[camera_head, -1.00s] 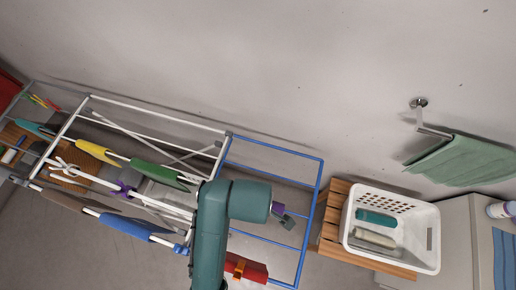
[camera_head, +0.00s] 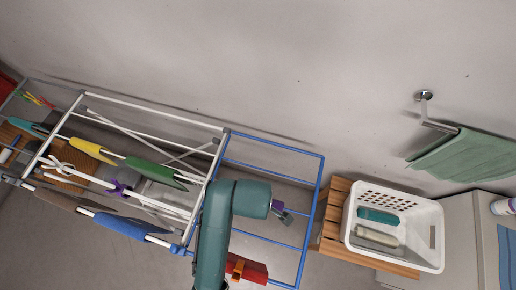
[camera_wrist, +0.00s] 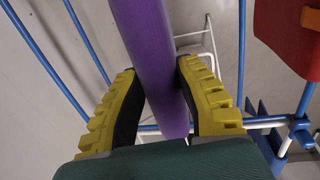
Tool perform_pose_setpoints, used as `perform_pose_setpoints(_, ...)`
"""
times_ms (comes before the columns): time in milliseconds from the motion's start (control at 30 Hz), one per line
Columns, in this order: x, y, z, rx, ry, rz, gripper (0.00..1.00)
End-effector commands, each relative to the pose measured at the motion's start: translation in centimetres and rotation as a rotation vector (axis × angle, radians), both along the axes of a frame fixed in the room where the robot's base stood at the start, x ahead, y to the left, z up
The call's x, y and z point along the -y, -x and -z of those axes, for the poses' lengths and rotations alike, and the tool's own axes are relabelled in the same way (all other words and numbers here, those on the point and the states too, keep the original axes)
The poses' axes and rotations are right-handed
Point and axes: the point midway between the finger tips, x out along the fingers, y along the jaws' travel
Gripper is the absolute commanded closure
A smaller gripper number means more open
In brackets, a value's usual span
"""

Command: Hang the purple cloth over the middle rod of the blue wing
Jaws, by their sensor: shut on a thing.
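My gripper (camera_wrist: 157,70) has yellow ribbed fingers on both sides of the purple cloth (camera_wrist: 165,55) and is shut on it. The cloth looks like a long narrow strip running through the wrist view. In the head view a small purple patch (camera_head: 277,205) shows at the end of my arm, above the blue wing (camera_head: 321,170). My arm covers part of the wing. The wing's blue rods also show in the wrist view (camera_wrist: 85,42) on both sides of the cloth. I cannot tell whether the cloth touches a rod.
A red cloth (camera_head: 250,270) hangs low on the wing, near my arm; it shows in the wrist view (camera_wrist: 290,40). The white rack (camera_head: 150,103) at left holds several cloths. A white basket (camera_head: 432,212) stands right of the wing. A green towel (camera_head: 465,155) hangs on the wall.

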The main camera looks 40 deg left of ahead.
Motion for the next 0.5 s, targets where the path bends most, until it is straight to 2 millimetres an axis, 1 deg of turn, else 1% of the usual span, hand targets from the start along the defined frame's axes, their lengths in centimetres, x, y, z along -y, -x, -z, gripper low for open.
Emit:
perform_pose_setpoints(33,0.0,-0.1,0.7,0.000,0.000,0.000,1.00)
perform_pose_setpoints(500,-0.2,-0.8,5.4,0.000,0.000,0.000,1.00)
